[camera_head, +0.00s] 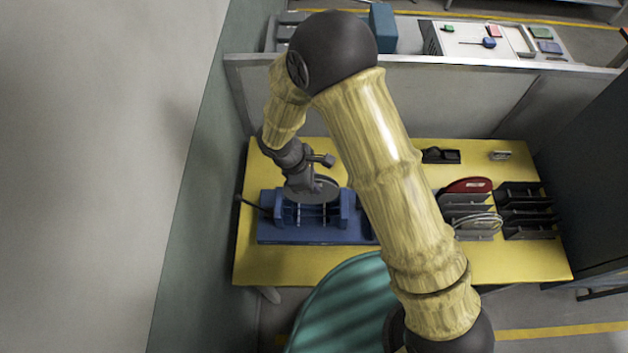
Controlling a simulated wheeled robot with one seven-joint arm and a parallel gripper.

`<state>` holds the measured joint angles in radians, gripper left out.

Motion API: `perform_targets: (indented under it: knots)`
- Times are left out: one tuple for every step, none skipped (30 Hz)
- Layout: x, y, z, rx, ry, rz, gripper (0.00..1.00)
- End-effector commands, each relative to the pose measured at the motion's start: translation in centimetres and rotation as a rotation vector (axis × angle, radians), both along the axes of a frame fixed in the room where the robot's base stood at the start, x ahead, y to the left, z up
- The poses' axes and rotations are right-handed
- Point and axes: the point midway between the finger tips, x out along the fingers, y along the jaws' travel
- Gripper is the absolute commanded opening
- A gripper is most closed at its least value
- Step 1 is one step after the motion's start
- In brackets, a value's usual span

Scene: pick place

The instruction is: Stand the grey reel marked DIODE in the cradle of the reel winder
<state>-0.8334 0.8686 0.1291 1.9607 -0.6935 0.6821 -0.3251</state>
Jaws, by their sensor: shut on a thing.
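The blue reel winder (278,236) stands on the left part of the yellow table. A grey reel (328,190) stands on edge at the winder's cradle. My gripper (304,194) is over the winder, pointing down, and is shut on the grey reel. The fingertips are small and partly hidden by my wrist. I cannot read any marking on the reel. I cannot tell whether its lower edge rests in the cradle or hangs just above it.
A grey rack (470,212) holds a red reel (468,185) and pale reels. A black rack (526,212) stands to its right. A black item (441,156) and a small pale item (501,155) lie at the back of the yellow table (500,262). A grey wall is close on the left.

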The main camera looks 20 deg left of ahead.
Motion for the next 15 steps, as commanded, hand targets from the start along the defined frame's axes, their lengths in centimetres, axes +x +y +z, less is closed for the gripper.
perform_targets:
  knots:
    - [0.0, 0.0, -0.3, 0.0, 0.0, 0.0, 0.0]
    - [0.0, 0.0, -0.4, 0.0, 0.0, 0.0, 0.0]
    - [0.0, 0.0, -0.6, 0.0, 0.0, 0.0, 0.0]
    - [0.0, 0.0, -0.7, 0.0, 0.0, 0.0, 0.0]
    - [0.0, 0.0, -0.8, 0.0, 0.0, 0.0, 0.0]
    - [0.0, 0.0, -1.0, 0.0, 0.0, 0.0, 0.0]
    - [0.0, 0.0, -1.1, 0.0, 0.0, 0.0, 0.0]
    - [0.0, 0.0, -1.2, 0.0, 0.0, 0.0, 0.0]
    - [0.0, 0.0, -1.4, 0.0, 0.0, 0.0, 0.0]
    - [0.0, 0.0, -1.5, 0.0, 0.0, 0.0, 0.0]
    - [0.0, 0.0, -1.6, 0.0, 0.0, 0.0, 0.0]
    - [0.0, 0.0, -1.8, 0.0, 0.0, 0.0, 0.0]
    - [0.0, 0.0, -1.9, 0.0, 0.0, 0.0, 0.0]
    - [0.0, 0.0, -2.1, 0.0, 0.0, 0.0, 0.0]
    - [0.0, 0.0, -2.2, 0.0, 0.0, 0.0, 0.0]
